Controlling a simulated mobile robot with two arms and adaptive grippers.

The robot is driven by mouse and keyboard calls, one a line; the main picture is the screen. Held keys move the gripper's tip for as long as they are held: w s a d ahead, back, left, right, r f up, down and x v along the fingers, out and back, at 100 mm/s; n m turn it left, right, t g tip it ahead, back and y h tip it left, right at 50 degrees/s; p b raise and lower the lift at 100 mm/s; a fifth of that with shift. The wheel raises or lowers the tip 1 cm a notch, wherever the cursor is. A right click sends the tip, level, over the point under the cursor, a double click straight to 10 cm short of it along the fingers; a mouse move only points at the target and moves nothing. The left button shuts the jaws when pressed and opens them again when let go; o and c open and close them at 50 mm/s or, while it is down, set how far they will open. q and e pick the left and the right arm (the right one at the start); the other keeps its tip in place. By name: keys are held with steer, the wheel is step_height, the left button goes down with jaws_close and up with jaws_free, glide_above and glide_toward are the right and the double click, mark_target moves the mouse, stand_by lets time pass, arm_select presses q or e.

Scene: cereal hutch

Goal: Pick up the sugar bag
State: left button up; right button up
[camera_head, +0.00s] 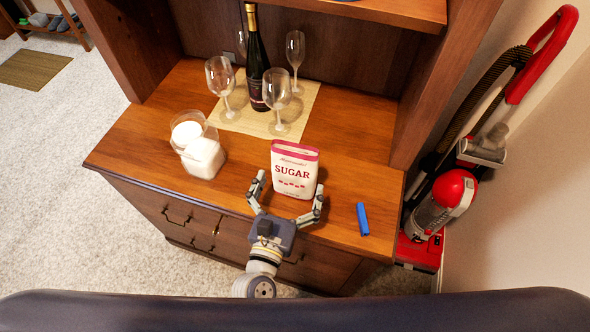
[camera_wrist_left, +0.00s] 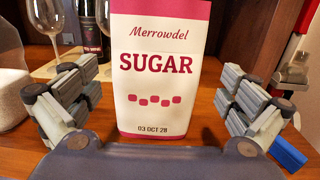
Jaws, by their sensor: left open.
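The sugar bag (camera_head: 294,172) is a white packet with a pink-red top and the word SUGAR. It stands upright on the wooden hutch counter (camera_head: 240,202), near its front edge. It also fills the middle of the left wrist view (camera_wrist_left: 158,65). My left gripper (camera_head: 290,190) is open, with one finger on each side of the bag's lower part. In the left wrist view the left gripper (camera_wrist_left: 158,92) shows a gap between each finger and the bag. My right gripper is not in either view.
A blue stick-like object (camera_head: 362,219) lies right of the bag. Clear canisters with white contents (camera_head: 203,158) stand left. Behind, a dark bottle (camera_head: 256,65) and several glasses (camera_head: 277,92) stand on a woven mat (camera_head: 238,124). A red vacuum cleaner (camera_head: 440,205) stands right of the hutch.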

mark_target(292, 174)
arm_select(q)
steer(key=x, duration=0.2)
steer(key=p+x, duration=0.1)
steer(key=x, duration=0.1)
steer(key=shift+w+a, duration=0.2)
steer(key=shift+w+d+f, duration=0.1)
steer(key=shift+w+d, duration=0.05)
steer(key=shift+w, duration=0.35)
steer(key=shift+s, duration=0.1)
steer(key=c, duration=1.2)
steer(key=shift+c, duration=0.7)
steer(key=shift+r, duration=0.25)
